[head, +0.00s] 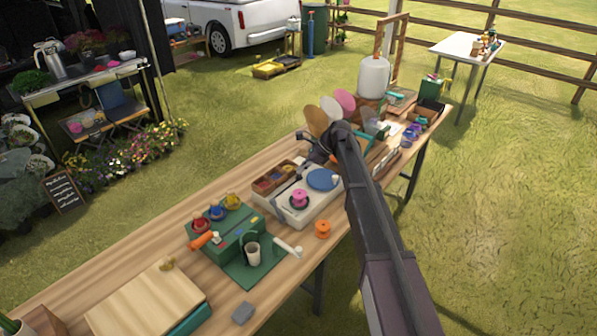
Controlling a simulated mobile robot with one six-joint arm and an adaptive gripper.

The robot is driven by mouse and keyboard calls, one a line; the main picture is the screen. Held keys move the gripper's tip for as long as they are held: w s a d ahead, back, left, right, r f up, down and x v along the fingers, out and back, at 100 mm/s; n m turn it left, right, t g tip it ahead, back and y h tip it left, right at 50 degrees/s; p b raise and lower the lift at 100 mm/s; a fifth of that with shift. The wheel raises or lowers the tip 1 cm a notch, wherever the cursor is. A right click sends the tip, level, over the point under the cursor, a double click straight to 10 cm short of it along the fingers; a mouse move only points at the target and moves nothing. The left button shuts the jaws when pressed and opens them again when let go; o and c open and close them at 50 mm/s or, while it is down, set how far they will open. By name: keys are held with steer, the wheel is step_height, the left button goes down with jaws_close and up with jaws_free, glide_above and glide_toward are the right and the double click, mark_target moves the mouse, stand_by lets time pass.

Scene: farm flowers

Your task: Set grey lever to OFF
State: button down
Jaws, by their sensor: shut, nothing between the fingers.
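A green box (226,233) stands on the long wooden table, with red, blue and yellow round parts on top. A pale grey-white handle (287,247) sticks out at its right side and may be the grey lever; no OFF marking is readable, so I cannot tell its setting. An orange handle (200,240) is on the box's left side. My gripper (312,148) is shut and empty, farther back over the table, near the upright round discs and well apart from the green box. My arm hides part of the table there.
A beige cup (252,254) stands in front of the green box. A white tray with a pink spool (299,197) is behind it, and an orange spool (322,229) sits at the table edge. A wooden board (148,300) and grey block (242,313) lie nearer.

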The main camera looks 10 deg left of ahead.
steer(key=shift+w+d+r+p, duration=0.15)
steer(key=shift+w+r+p, duration=0.1)
steer(key=shift+r+p, duration=0.25)
steer(key=shift+w+d+r+p, duration=0.15)
steer(key=shift+w+r+p, duration=0.1)
steer(key=shift+r, duration=0.3)
steer(key=s+d+f+n+t+h, duration=0.1)
steer(key=s+d+n+h, duration=0.3)
steer(key=s+d, duration=1)
steer(key=s+d+f+n+t+h, duration=0.1)
steer(key=s+d+f+n+h, duration=0.3)
steer(key=s+d+n, duration=0.7)
steer(key=s+d, duration=0.3)
steer(key=d, duration=0.4)
steer(key=shift+s+d+t, duration=0.2)
steer(key=shift+s+t, duration=0.15)
steer(key=shift+t, duration=0.05)
